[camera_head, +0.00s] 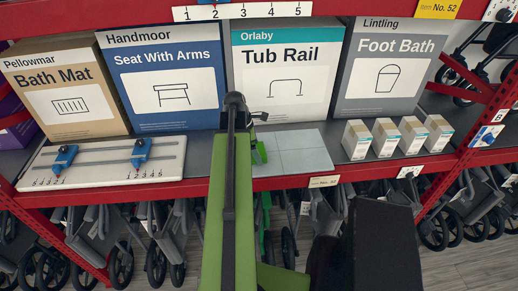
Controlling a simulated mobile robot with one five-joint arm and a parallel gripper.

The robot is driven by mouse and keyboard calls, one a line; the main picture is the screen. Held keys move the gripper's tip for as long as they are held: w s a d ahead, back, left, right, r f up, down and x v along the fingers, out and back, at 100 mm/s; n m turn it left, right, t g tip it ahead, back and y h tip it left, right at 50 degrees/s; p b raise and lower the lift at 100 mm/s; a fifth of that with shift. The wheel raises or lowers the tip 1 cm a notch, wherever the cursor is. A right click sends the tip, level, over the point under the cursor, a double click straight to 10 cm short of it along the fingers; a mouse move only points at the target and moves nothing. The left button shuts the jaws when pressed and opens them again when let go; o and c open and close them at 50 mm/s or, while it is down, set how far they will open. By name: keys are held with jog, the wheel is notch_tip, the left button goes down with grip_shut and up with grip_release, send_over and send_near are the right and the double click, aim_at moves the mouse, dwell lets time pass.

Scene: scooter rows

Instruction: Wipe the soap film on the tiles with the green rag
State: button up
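The grey tiles (303,160) form a square panel on the shelf, in front of the Tub Rail box. Their left part is hidden behind my green and black arm. I cannot make out a clear soap film on them. A small bright green piece (259,151) shows at the tiles' left edge, right beside my arm. I cannot tell whether it is the green rag or a part of my gripper. No rag is clearly recognisable elsewhere. My gripper's fingertips are not clearly visible, and my arm covers much of the area around them.
Large boxes stand behind, including Bath Mat (68,92), Seat With Arms (165,80), Tub Rail (285,70) and Foot Bath (385,75). A white board with blue sliders (100,165) lies left. Several small cartons (357,139) stand right of the tiles. A red shelf edge (400,166) runs in front.

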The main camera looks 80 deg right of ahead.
aim_at(300, 147)
jog(key=shift+w+a, duration=0.3)
jog(key=shift+w, duration=0.45)
jog(key=shift+w+a, duration=0.25)
jog(key=shift+w, duration=0.45)
jog(key=shift+w+a, duration=0.35)
jog(key=shift+w, duration=0.45)
jog(key=shift+w+a, duration=0.35)
jog(key=shift+w, duration=0.4)
jog(key=shift+w+d, duration=0.3)
jog(key=shift+d, duration=0.4)
jog(key=shift+w+d, duration=0.25)
jog(key=shift+d, duration=0.45)
jog(key=shift+s+d+f, duration=0.1)
jog(key=shift+s+d, duration=0.15)
jog(key=shift+s, duration=0.6)
jog(key=shift+s+d, duration=0.25)
jog(key=shift+s, duration=0.55)
jog(key=shift+s+d, duration=1.05)
jog(key=shift+s, duration=1.6)
jog(key=shift+s+d, duration=1.05)
jog(key=shift+s, duration=1.55)
jog(key=shift+s+d, duration=1.05)
jog(key=shift+s, duration=1.6)
jog(key=shift+s+d, duration=0.3)
jog(key=shift+s, duration=0.55)
jog(key=shift+s+d, duration=0.3)
jog(key=shift+s, duration=0.55)
